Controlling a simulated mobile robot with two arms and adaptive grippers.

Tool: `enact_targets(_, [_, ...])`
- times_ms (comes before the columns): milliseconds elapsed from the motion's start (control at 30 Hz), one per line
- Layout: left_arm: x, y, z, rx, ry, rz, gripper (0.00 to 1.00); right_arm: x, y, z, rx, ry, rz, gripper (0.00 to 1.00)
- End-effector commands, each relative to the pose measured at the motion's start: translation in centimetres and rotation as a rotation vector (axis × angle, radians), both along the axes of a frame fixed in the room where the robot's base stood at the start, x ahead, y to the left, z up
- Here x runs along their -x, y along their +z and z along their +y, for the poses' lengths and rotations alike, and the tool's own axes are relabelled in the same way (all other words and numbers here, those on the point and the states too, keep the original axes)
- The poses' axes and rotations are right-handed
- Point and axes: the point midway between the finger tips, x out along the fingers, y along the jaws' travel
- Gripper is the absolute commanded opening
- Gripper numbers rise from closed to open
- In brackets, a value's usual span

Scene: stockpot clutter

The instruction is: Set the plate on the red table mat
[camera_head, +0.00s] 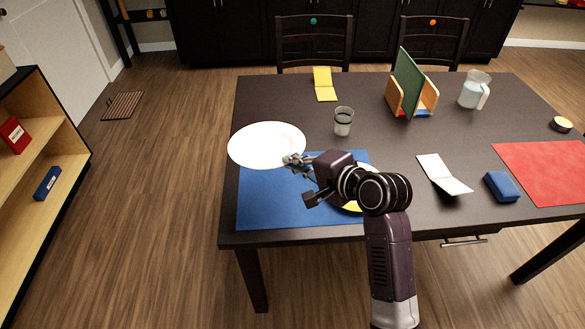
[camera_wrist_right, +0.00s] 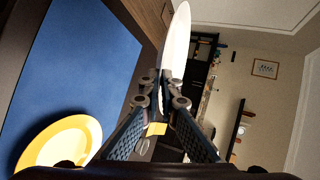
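A white plate (camera_head: 266,144) is at the left end of the table, overlapping the blue mat's far edge in the head view. My right gripper (camera_head: 293,161) is shut on its near right rim. In the right wrist view the plate (camera_wrist_right: 178,40) shows nearly edge-on between the fingertips (camera_wrist_right: 166,88), apparently raised off the table. The red table mat (camera_head: 550,172) lies bare at the right end, partly cut off by the frame. My left gripper is in neither view.
A yellow-rimmed plate (camera_wrist_right: 75,142) lies on the blue mat (camera_head: 265,202), mostly behind my arm in the head view. A glass (camera_head: 343,122), an open white booklet (camera_head: 442,174), a blue box (camera_head: 501,187), a book holder (camera_head: 408,92) and a pitcher (camera_head: 474,91) stand between or behind.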

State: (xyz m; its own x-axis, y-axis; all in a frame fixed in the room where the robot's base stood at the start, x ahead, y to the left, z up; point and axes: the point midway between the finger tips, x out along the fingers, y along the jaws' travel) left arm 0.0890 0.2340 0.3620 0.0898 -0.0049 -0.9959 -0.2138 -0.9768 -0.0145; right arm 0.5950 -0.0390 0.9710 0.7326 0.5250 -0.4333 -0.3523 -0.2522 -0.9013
Motion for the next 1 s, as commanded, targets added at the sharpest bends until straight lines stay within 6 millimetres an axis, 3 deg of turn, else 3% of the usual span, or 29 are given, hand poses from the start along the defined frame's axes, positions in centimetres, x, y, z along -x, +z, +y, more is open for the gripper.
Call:
enact_targets(233, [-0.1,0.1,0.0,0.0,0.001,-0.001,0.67,0.1,1.1,-0.3,-0.001,0.0,-0.003,0.0])
enact_targets(367, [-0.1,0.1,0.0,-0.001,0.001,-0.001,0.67,1.1,0.4,-2.2,0.002,0.008,-0.002,0.0])
enact_targets(567, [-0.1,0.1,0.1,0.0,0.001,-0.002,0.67,5.1,-0.2,-8.0,0.007,0.06,-0.001,0.0])
enact_targets(700, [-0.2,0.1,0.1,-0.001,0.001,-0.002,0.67,8.8,0.8,-11.4,0.009,0.124,-0.003,0.0])
enact_targets(800, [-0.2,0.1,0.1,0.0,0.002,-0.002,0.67,11.3,1.8,-13.1,0.01,0.175,-0.002,0.0])
enact_targets(1000, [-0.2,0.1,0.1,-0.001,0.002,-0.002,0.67,15.4,3.9,-14.7,0.005,0.272,-0.002,0.0])
